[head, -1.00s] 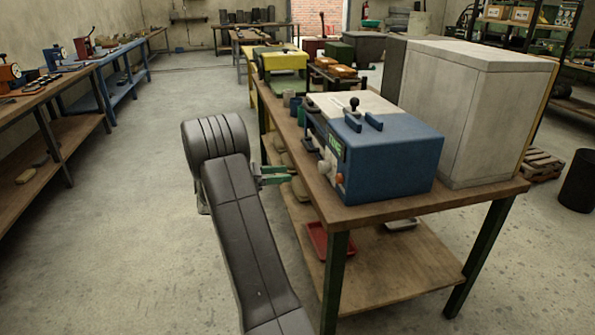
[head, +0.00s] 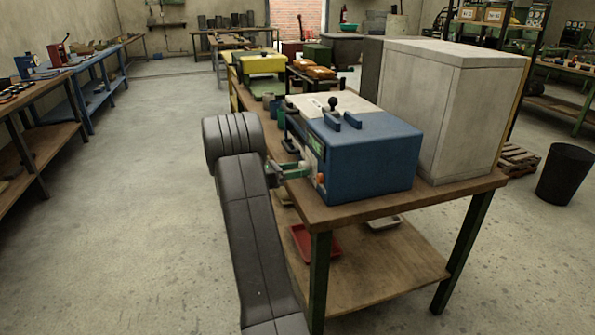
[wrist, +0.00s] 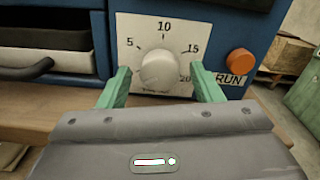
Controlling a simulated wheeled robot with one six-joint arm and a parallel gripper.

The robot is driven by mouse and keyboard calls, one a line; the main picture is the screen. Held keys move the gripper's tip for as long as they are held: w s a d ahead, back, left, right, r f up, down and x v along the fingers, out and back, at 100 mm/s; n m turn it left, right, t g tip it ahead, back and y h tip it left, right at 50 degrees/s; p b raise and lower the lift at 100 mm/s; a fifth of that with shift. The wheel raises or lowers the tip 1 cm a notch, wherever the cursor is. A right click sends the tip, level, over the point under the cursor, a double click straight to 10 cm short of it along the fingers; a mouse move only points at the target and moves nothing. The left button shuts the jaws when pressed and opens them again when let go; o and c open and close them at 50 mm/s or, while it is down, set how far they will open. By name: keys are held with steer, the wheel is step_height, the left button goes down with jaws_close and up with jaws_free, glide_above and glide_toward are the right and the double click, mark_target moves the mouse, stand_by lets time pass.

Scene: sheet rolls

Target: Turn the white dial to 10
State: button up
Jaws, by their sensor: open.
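The white dial (wrist: 160,70) sits on a white scale plate (wrist: 133,26) on the front of the blue machine (head: 372,155). In the wrist view the marks 5, 10, 15 and 20 show around it, with 10 at the top. I cannot make out a pointer on the dial. My gripper (wrist: 161,80) is open, one green finger on each side of the dial, with gaps to the knob in the picture; contact cannot be told. In the head view my gripper (head: 290,168) is at the machine's front face, and the dial is hard to make out there.
An orange button (wrist: 239,62) marked RUN is right of the plate. An open drawer with a dark handle (wrist: 28,70) is at the left. The machine stands on a wooden bench (head: 400,200) beside a large grey box (head: 445,110). The floor on the left is clear.

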steer(key=shift+d, duration=0.2)
steer(key=c, duration=1)
